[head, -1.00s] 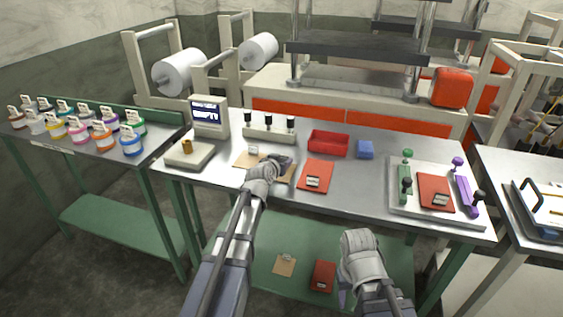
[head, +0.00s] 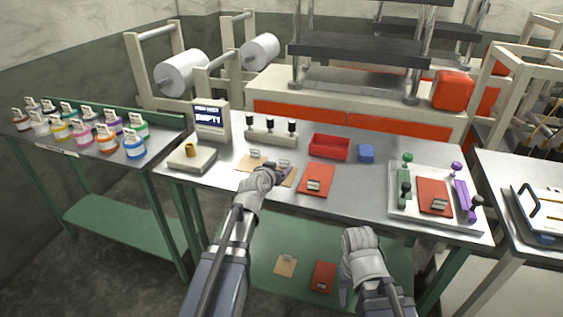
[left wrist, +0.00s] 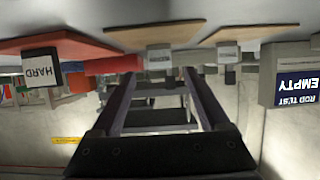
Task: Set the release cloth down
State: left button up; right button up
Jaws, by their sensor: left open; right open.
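Two thin tan sheets lie on the steel bench, the left sheet (head: 247,165) and the right sheet (head: 286,181), each with a small tag standing at its back edge. They look like the release cloth; their tags are too small to read. In the left wrist view, which is upside down, the right sheet (left wrist: 150,38) lies just past the fingers. My left gripper (head: 281,173) is open and empty, over the right sheet and partly hiding it. My right gripper (head: 345,288) is open in front of the bench, its fingers mostly hidden behind the wrist.
A red pad (head: 316,181), tagged HARD in the wrist view, lies right of the tan sheets. A red tray (head: 330,147) and blue block (head: 366,153) stand behind. A display (head: 210,118) reads EMPTY. A white tray (head: 402,210) holds green and purple handled tools.

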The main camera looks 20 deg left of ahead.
pick_arm(q)
jog(key=p+v, duration=0.1)
jog(key=v, duration=0.5)
jog(key=shift+r+p, duration=0.1)
jog(key=shift+p, duration=0.25)
